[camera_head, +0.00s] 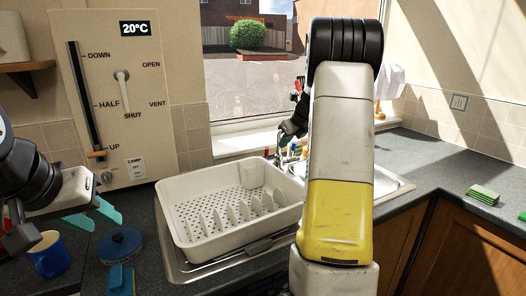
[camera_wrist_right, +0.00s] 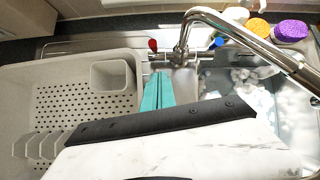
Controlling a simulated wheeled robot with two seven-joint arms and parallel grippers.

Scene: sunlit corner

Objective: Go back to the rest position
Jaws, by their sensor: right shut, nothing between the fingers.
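My left gripper (camera_head: 92,216) is at the left of the head view, above the dark worktop, with its two teal fingers apart and nothing seen between them. My right arm rises through the middle of the head view and hides part of the sink and window. My right gripper (camera_wrist_right: 157,92) shows in the right wrist view, its teal fingers together and empty. It is over the sink area, between the white dish rack and the basin, below the tap.
The white dish rack (camera_head: 180,212) stands on the sink's left side. A blue mug (camera_head: 48,258) and a round blue-lidded item (camera_head: 120,244) are near my left gripper. The tap (camera_wrist_right: 235,28) arches close by, over a foamy basin (camera_wrist_right: 245,90). Green pads (camera_head: 483,195) lie right.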

